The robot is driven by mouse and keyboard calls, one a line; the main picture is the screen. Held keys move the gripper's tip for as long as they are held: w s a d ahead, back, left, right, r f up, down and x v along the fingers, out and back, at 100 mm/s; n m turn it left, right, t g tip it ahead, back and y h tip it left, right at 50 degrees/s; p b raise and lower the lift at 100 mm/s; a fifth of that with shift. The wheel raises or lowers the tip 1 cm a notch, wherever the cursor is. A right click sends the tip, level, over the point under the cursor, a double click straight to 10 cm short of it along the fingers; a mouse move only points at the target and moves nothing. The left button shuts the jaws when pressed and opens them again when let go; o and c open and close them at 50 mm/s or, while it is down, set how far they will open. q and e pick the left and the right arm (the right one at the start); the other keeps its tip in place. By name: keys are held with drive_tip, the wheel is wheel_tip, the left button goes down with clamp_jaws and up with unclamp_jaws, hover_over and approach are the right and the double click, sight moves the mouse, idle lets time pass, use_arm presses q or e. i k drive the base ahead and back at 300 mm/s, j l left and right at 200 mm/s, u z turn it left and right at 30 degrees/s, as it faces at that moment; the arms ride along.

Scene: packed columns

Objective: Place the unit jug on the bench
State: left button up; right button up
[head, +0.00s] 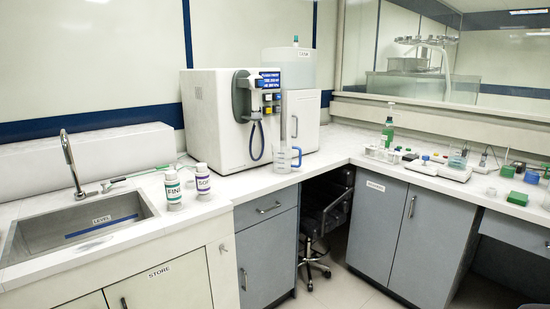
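A clear jug with a blue rim and a blue handle (282,158) stands upright on the white bench top (235,184), near the inner corner. It is just in front of the white dispensing unit (214,118), which has a blue-lit screen, a grey dispensing head and a looped hose. The jug's handle points to the right. I cannot make out what, if anything, is in the jug. Neither of my grippers shows in the head view.
A sink with a tap (70,165) is at the left. A green bottle (388,132), a scale (438,170) and racks crowd the right bench. A chair (325,215) sits beneath the corner.

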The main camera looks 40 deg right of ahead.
sight(261, 177)
drive_tip(key=i+l+u, duration=0.1)
drive_tip(key=l, duration=0.35)
drive_tip(key=i+l+u, duration=0.1)
drive_tip(key=l, duration=0.3)
drive_tip(key=i+l, duration=0.1)
drive_tip(key=l, duration=0.35)
drive_tip(key=i+l, duration=0.15)
drive_tip(key=l, duration=0.3)
drive_tip(key=i+l, duration=0.1)
drive_tip(key=l, duration=0.35)
drive_tip(key=i+l+u, duration=0.1)
drive_tip(key=l, duration=0.3)
